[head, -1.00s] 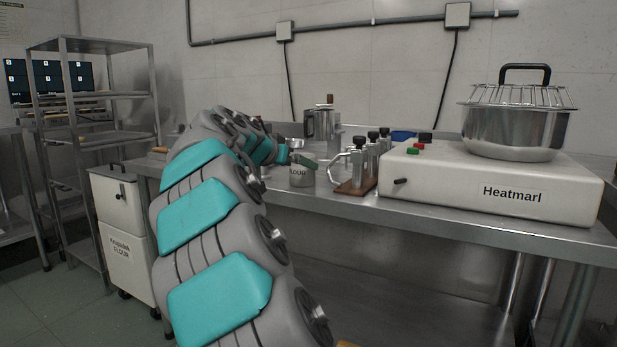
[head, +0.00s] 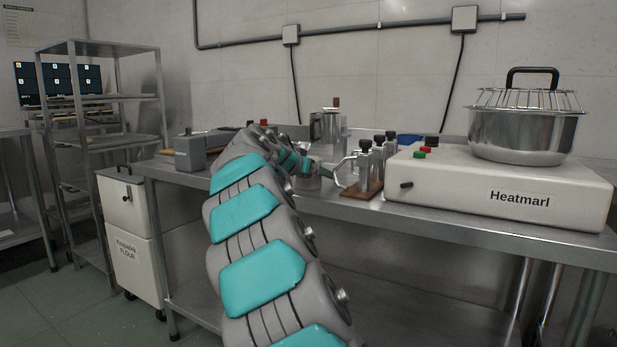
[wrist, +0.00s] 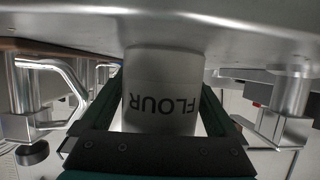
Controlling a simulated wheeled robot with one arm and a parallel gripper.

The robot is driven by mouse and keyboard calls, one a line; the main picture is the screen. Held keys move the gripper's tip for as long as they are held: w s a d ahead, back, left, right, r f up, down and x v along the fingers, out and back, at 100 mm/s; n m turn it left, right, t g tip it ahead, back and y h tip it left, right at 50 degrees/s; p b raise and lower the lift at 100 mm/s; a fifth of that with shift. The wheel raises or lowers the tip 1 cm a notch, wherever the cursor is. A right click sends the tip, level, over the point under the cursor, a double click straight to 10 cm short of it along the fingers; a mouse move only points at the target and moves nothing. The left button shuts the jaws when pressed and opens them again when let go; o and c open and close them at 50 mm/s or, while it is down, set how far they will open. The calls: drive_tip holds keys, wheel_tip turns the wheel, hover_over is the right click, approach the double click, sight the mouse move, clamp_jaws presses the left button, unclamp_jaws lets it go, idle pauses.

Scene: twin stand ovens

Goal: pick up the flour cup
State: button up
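The flour cup (head: 307,183) is a small pale grey cup standing on the steel table, partly covered by my gripper (head: 313,168) in the head view. In the wrist view, which is upside down, the flour cup (wrist: 162,95) stands between the two dark fingers of my gripper (wrist: 162,110), with its FLOUR label facing me. One finger is on each side of the cup, and thin bright gaps show beside its lower part. The cup's base appears to rest on the table. Finger contact is not clearly visible.
Just right of the cup stands a wooden-based rack (head: 362,190) with metal handles and dark knobs. The Heatmarl unit (head: 500,185) carries a pot (head: 523,130). A grey box (head: 191,152) is at left.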

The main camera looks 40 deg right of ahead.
drive_tip(key=c, duration=1.2)
drive_tip(key=shift+r, duration=0.15)
drive_tip(key=shift+r, duration=1.6)
drive_tip(key=shift+s+a+r, duration=0.25)
drive_tip(key=shift+s+a, duration=0.95)
drive_tip(key=shift+a, duration=1.2)
drive_tip(key=shift+s+a+r, duration=0.25)
drive_tip(key=shift+s+a, duration=0.9)
drive_tip(key=shift+a, duration=1.25)
drive_tip(key=shift+s+a+r, duration=0.25)
drive_tip(key=shift+s+a, duration=0.95)
drive_tip(key=shift+a, duration=1.2)
